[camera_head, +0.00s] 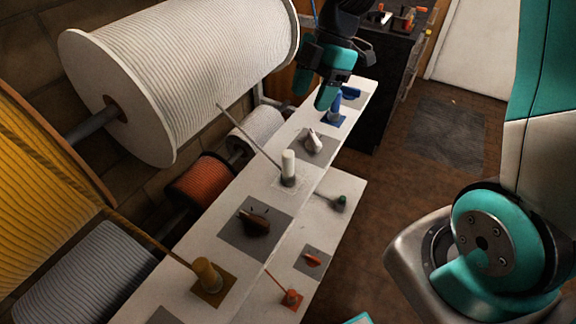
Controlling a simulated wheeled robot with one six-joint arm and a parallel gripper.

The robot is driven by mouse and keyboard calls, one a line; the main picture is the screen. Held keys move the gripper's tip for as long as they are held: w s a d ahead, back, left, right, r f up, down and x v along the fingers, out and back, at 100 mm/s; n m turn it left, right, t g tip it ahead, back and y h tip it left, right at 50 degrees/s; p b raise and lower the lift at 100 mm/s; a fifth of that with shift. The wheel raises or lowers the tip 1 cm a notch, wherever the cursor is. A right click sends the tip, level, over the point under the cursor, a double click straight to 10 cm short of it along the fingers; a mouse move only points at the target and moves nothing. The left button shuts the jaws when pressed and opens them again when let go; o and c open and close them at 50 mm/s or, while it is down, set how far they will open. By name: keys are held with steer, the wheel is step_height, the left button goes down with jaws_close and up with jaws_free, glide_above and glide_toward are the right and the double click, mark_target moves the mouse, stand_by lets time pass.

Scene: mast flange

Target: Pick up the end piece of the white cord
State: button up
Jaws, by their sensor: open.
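A white cylindrical end piece (289,165) stands upright on the upper white ledge, near the middle of the view. A thin white cord (248,133) slants down to it from the big white spool (185,70) at the upper left. My gripper (316,84) is open, with teal fingers, at the top middle. It is beyond the white end piece, over the far part of the ledge, close to a blue end piece (337,105). It is apart from the white end piece, and I see nothing between its fingers.
A brown knob (256,222), a white knob (312,141) and a yellow end piece (207,274) sit on the upper ledge (172,293). Green (340,201) and red (291,297) end pieces are on the lower ledge.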

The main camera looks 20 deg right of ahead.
steer(key=p, duration=0.3)
glide_above(284, 169)
steer(key=d, duration=0.2)
steer(key=f, duration=1.1)
steer(key=shift+w+d+f, duration=0.15)
steer(key=shift+w, duration=0.1)
steer(key=shift+p+x, duration=1.55)
steer(key=shift+x, duration=1.05)
steer(key=shift+w+d, duration=0.1)
steer(key=shift+c, duration=0.4)
jaws_close()
